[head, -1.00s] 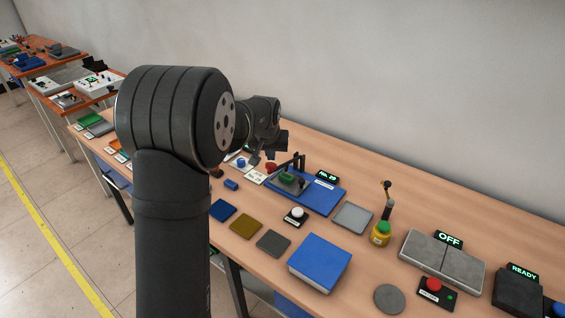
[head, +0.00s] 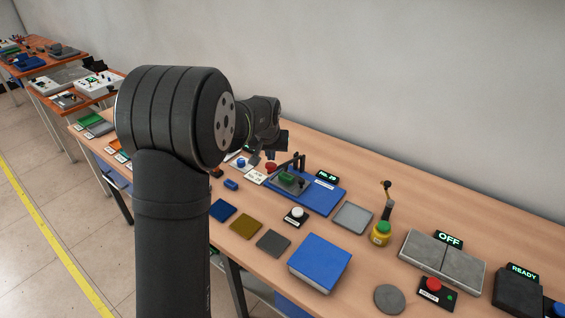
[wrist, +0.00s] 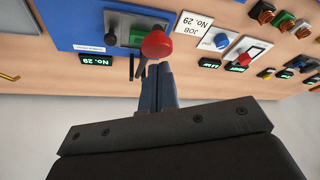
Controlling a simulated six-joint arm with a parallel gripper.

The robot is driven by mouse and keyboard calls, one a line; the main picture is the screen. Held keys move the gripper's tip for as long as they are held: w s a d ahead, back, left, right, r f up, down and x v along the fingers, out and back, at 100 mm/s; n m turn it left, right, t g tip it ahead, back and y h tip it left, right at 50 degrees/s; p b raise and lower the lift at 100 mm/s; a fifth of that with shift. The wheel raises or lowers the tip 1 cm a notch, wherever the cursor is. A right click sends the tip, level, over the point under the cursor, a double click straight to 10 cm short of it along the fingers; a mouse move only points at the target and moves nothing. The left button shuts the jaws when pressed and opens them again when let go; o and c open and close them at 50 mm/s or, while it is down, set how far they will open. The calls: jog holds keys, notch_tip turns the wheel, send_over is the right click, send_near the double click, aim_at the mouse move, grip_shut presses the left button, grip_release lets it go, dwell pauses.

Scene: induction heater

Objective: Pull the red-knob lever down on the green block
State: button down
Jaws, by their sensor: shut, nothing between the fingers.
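The red knob (wrist: 157,45) of the lever shows large in the wrist view, just beyond my fingertips. In the head view the red knob (head: 271,167) is small, beside the green block (head: 291,180) on the blue base plate (head: 325,197). The green block (wrist: 136,37) is partly hidden behind the knob in the wrist view. My gripper (wrist: 158,72) is shut and empty, its fingertips very close to the knob; I cannot tell whether they touch.
A display reading No. 29 (head: 327,176) stands behind the blue plate. A white job card (wrist: 190,25) and a blue button (wrist: 221,41) lie beside it. A grey tray (head: 352,217), a white button (head: 297,213) and a blue box (head: 320,262) stand to the right and front.

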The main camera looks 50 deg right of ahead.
aim_at(271, 166)
jog(key=shift+f, duration=3.3)
notch_tip(271, 166, up, 13)
jog(key=shift+f, duration=0.1)
notch_tip(271, 166, down, 7)
jog(key=shift+f, duration=0.2)
